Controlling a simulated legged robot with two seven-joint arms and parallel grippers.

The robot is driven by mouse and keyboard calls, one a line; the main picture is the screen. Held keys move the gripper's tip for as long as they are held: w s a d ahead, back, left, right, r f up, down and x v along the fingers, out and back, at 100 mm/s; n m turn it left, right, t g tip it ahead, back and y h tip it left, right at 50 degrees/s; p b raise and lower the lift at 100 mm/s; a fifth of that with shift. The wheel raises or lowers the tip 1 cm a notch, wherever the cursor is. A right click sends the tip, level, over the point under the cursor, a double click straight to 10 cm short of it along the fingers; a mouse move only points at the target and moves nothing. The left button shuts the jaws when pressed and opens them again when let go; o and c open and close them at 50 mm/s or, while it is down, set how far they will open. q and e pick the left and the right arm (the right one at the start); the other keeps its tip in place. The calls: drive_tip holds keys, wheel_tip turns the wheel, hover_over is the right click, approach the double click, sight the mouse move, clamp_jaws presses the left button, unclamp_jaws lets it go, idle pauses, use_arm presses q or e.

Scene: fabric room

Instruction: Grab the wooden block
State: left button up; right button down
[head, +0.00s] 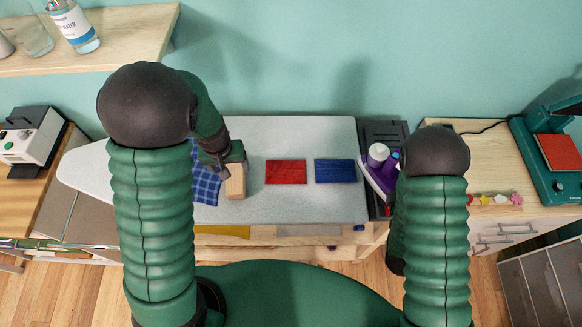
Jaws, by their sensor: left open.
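The light wooden block (235,184) stands on the grey ironing board (270,140), left of the red fabric piece. My left gripper (229,170) is at the block's upper left, with its jaws open. The fingertips are small and dark here, and I cannot tell whether they touch the block. My right arm is bent at the right of the view, and its gripper is hidden.
A blue checked cloth (205,187) lies just left of the block. A red piece (286,172) and a blue piece (335,171) lie flat to its right. A purple and white iron (379,170) stands at the board's right end. The board's front right is clear.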

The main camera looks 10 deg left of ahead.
sight(235, 174)
use_arm(q)
drive_tip(key=shift+w+d+f, duration=0.1)
drive_tip(key=shift+f, duration=0.6)
drive_tip(key=f, duration=0.3)
drive_tip(key=shift+d+f, duration=0.3)
drive_tip(key=shift+w+f, duration=0.2)
drive_tip(key=shift+f, duration=0.3)
drive_tip(key=shift+r, duration=0.1)
clamp_jaws()
